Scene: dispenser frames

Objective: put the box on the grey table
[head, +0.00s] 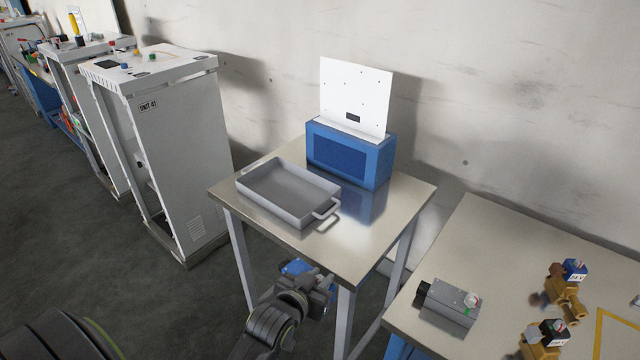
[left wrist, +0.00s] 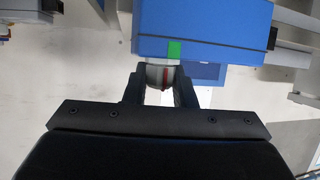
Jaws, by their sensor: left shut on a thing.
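My left gripper (head: 312,288) is low in front of the grey table (head: 385,215), below its top. It also shows in the left wrist view (left wrist: 160,88), where its fingers close on a pale round part with a red stripe. Just beyond that part is a blue box (left wrist: 205,22) with a green square; it seems to be one piece with it. In the head view only a small blue piece of the box (head: 297,267) shows beside the gripper; the rest is hidden. My right gripper is not in view.
A grey tray (head: 290,213) with handles and a blue unit (head: 348,155) with a white panel stand on the grey table. Its front right top is clear. A second table (head: 500,235) at right carries a grey device (head: 450,302) and brass valves. White cabinets stand left.

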